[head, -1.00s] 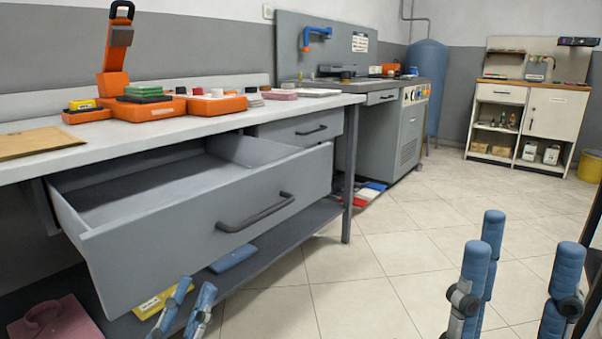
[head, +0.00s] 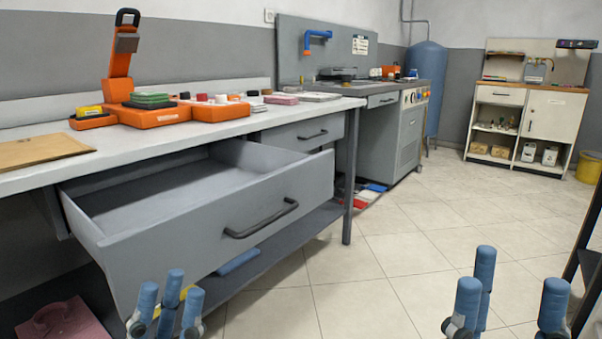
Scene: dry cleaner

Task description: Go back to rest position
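My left gripper (head: 166,308) is at the bottom of the head view, in front of the lower left of the open drawer. Its blue fingers stand apart with nothing between them. My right gripper (head: 512,300) is at the bottom right over the tiled floor. Its fingers are spread wide and empty. Both grippers point upward in the picture, and their lower parts are cut off by the frame edge. The grey drawer (head: 275,188) is pulled out of the workbench, and the visible part of its inside is empty.
The white workbench top (head: 140,142) holds an orange stamp-like press (head: 152,115) and a brown board (head: 40,150). A pink case (head: 62,322) and a blue item (head: 238,262) lie on the lower shelf. The tiled floor (head: 400,240) in the middle is clear.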

